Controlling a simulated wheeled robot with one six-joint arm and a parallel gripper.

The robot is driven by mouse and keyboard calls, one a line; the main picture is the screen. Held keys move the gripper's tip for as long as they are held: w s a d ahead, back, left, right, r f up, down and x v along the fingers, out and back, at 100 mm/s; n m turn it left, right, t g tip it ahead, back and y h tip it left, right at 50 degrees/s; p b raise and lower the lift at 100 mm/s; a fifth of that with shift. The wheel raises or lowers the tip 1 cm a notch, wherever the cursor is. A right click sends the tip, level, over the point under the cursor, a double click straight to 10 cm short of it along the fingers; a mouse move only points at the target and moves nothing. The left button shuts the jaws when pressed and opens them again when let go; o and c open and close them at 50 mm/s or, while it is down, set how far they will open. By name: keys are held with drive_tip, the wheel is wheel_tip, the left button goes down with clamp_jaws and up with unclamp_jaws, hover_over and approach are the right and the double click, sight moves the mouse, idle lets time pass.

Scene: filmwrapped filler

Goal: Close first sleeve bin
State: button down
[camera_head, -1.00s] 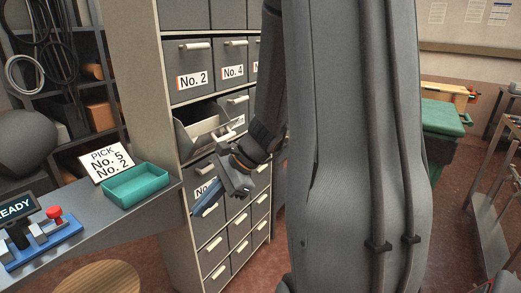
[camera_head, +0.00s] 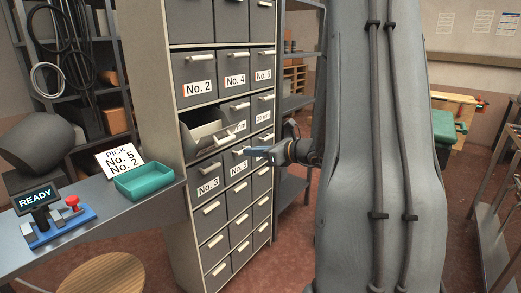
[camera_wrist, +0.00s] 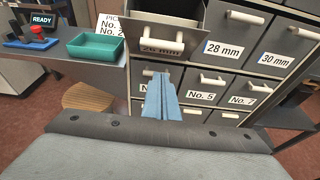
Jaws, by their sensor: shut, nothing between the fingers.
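The sleeve bin labelled 26 mm (camera_wrist: 168,24) stands open at the left of its row, its front and handle sticking out from the cabinet. In the head view this open bin (camera_head: 207,137) shows its pale inside. My gripper (camera_head: 252,151) is shut and empty, its blue fingers pointing left, out in front of the cabinet near the No. 5 bin. In the wrist view the gripper (camera_wrist: 163,80) shows below the open bin, overlapping the No. 3 bin in the picture. Contact with any bin cannot be told.
The neighbouring 28 mm bin (camera_wrist: 231,35) and the No. 5 bin (camera_wrist: 201,84) are shut. A teal tray (camera_head: 150,181) and a card reading PICK No. 5 No. 2 (camera_head: 119,157) sit on the bench at left. A stool (camera_head: 103,274) stands below.

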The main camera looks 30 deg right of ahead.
drive_tip(key=w+a+p, duration=0.2)
drive_tip(key=w, duration=0.5)
drive_tip(key=shift+a+r, duration=0.3)
drive_tip(key=shift+r, duration=0.15)
drive_tip(key=shift+p, duration=0.3)
